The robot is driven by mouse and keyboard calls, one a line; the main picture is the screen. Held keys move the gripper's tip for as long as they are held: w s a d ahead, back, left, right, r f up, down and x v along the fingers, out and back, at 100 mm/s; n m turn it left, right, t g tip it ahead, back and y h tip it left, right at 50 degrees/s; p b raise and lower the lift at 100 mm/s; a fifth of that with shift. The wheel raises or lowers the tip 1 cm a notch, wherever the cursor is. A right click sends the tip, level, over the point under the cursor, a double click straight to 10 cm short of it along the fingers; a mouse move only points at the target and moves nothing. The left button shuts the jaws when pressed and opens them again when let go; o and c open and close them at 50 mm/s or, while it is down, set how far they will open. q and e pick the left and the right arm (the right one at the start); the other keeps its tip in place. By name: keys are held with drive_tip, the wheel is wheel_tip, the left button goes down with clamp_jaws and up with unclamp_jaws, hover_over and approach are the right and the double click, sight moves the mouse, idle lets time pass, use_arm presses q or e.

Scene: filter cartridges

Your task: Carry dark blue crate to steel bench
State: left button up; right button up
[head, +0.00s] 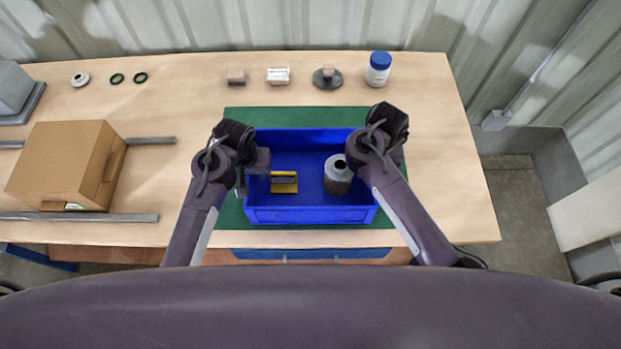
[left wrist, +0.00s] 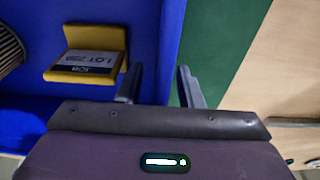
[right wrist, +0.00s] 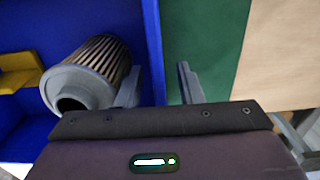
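The dark blue crate (head: 310,215) sits on a green mat (head: 290,117) on a wooden-topped table. It holds a yellow block with a label (head: 284,187) and a grey pleated filter cartridge (head: 338,180). My left gripper (left wrist: 160,85) is at the crate's left wall, fingers apart, one inside the crate and one outside over the mat. My right gripper (right wrist: 160,85) is at the right wall in the same way, fingers apart with the wall between them. Whether any finger touches the wall cannot be told. I cannot identify a steel bench for certain.
A cardboard box (head: 60,165) stands between grey rails on the left. Rings, small blocks, a dark disc (head: 327,77) and a blue-lidded jar (head: 378,70) line the back. A pale surface (head: 590,208) shows at the far right, beyond a floor gap.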

use_arm(q)
drive_tip(key=shift+f, duration=0.2)
use_arm(e)
drive_tip(key=shift+f, duration=0.25)
use_arm(q)
clamp_jaws()
use_arm(e)
clamp_jaws()
drive_tip(key=shift+r, duration=0.1)
